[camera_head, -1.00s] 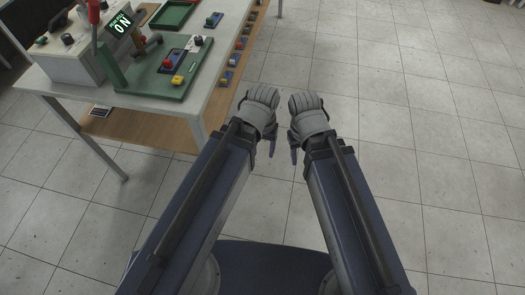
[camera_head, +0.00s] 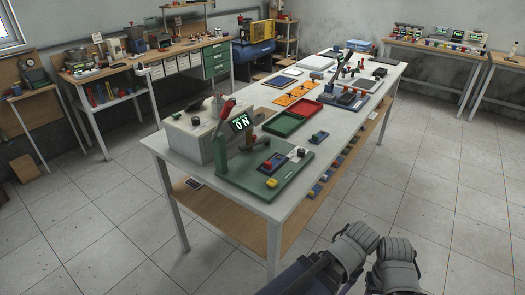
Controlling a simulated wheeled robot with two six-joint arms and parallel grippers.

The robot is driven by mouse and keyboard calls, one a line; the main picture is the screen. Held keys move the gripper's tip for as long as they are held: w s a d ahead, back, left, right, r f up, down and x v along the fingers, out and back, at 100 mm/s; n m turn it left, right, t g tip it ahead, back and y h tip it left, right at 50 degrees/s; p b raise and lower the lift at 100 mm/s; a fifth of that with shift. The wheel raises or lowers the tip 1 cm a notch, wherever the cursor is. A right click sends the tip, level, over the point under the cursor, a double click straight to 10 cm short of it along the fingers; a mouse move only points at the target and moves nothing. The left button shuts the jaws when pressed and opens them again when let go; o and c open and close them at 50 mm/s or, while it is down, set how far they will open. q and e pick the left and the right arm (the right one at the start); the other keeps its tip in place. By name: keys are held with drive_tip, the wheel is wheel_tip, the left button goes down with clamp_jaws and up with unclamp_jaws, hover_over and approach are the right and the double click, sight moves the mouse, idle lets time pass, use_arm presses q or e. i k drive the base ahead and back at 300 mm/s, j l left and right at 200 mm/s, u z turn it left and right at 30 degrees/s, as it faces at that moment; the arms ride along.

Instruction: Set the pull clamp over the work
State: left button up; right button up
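A green fixture plate (camera_head: 232,186) lies on the near end of the white table. It carries an upright green post (camera_head: 220,150), a red-handled lever (camera_head: 227,108), a small block with a red knob (camera_head: 267,165), a yellow knob (camera_head: 272,183) and a black knob on a white base (camera_head: 297,152). I cannot tell which part is the pull clamp. My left gripper (camera_head: 348,284) and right gripper are at the bottom right, off the table's near side and apart from the fixture. The wrists mostly hide their fingers, so their opening is unclear.
A lower wooden shelf (camera_head: 225,205) holds small parts. Benches line the walls. The floor right of the table is clear.

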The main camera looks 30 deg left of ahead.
sight(243, 148)
drive_tip(key=u, duration=0.25)
drive_tip(key=i+l+u, duration=0.1)
drive_tip(key=u, duration=0.25)
drive_tip(key=i+l+u, duration=0.1)
drive_tip(key=l+u, duration=0.25)
drive_tip(key=i+l+u, duration=0.1)
drive_tip(key=u, duration=0.25)
drive_tip(key=i+l+u, duration=0.1)
drive_tip(key=l+u, duration=0.15)
drive_tip(key=l, duration=0.85)
drive_tip(key=l+u, duration=0.25)
drive_tip(key=l, duration=0.9)
